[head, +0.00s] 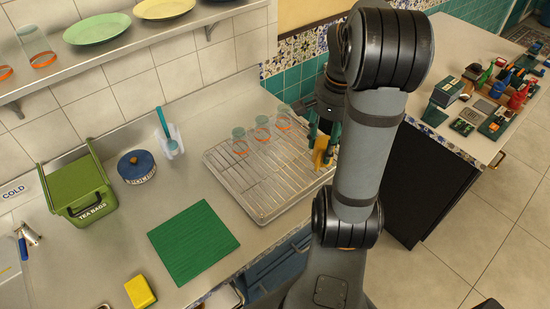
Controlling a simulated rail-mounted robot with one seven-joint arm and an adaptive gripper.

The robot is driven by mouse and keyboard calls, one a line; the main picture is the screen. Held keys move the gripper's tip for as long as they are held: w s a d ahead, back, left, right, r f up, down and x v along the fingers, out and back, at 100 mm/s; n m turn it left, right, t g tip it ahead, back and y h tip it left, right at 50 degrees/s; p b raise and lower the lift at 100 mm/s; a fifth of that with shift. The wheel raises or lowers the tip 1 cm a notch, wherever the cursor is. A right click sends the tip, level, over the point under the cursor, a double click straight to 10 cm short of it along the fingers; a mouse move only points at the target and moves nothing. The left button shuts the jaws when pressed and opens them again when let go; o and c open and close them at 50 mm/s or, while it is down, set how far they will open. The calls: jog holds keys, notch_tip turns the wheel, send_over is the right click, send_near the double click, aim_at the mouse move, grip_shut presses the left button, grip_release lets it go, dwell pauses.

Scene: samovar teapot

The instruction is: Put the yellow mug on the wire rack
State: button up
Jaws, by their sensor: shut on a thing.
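The yellow mug (319,150) shows as a small yellow patch at the right end of the wire rack (262,186), largely hidden behind my arm. My gripper (318,140) points down at the mug and is shut on it. The fingers are partly covered by my arm. I cannot tell whether the mug touches the rack or hangs just above it. The rack sits in a metal tray on the counter, and its front and left parts are bare.
Several clear glasses with orange bands (262,128) stand along the rack's back edge, close to my gripper. A green mat (193,241), a blue round tin (137,167), a green tea bags box (77,187) and a yellow sponge (140,291) lie to the left. A plate shelf (150,40) overhangs the counter.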

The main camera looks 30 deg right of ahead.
jog(key=shift+s+d+m, duration=0.3)
jog(key=shift+s+d, duration=0.05)
jog(key=shift+d, duration=0.3)
jog(key=w+f+p, duration=0.1)
jog(key=w+f, duration=0.2)
jog(key=w+d+f+p, duration=0.1)
jog(key=w+f, duration=0.3)
jog(key=w+d+f+p, duration=0.1)
jog(key=w+f, duration=0.3)
jog(key=shift+w+d, duration=0.1)
jog(key=shift+d, duration=0.05)
jog(key=shift+f, duration=0.2)
jog(key=o, duration=1.2)
jog(key=shift+r, duration=0.1)
jog(key=shift+o, duration=0.3)
